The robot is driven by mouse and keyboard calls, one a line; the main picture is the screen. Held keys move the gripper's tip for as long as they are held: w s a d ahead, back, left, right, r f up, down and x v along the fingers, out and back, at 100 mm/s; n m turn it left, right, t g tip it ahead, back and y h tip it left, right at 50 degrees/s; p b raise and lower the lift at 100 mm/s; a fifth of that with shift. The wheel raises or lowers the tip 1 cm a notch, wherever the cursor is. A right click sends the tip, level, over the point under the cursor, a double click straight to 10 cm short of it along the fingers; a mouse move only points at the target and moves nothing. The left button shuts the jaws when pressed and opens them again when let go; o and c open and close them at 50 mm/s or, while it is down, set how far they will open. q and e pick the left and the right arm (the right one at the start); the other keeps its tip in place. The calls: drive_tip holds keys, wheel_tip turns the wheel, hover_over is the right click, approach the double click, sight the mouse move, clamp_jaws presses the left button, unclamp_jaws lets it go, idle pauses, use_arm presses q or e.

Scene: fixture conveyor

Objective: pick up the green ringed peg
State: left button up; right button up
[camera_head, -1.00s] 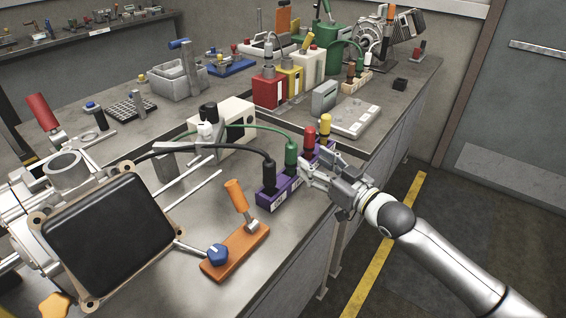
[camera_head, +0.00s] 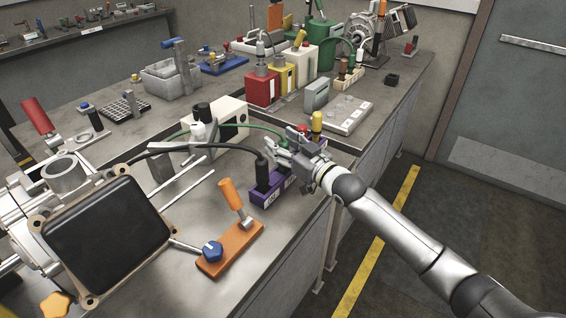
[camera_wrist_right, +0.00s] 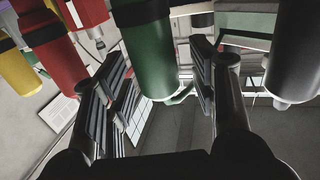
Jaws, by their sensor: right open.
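The green peg (camera_head: 283,143), with a green cable, stands in the purple block (camera_head: 262,197) near the bench's front edge. It is partly hidden by my right gripper (camera_head: 282,152) in the head view. In the wrist view the green peg (camera_wrist_right: 150,45) is upright between the fingers of my open right gripper (camera_wrist_right: 153,85), with no clear contact on either side. My left gripper is not in view.
A black peg (camera_head: 262,172) stands nearer in the same block. A red peg (camera_head: 304,129) and a yellow peg (camera_head: 317,122) stand beyond the green one. An orange block with a lever (camera_head: 229,250) lies in front. Open floor is to the right.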

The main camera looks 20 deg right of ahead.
clamp_jaws()
idle(0.3)
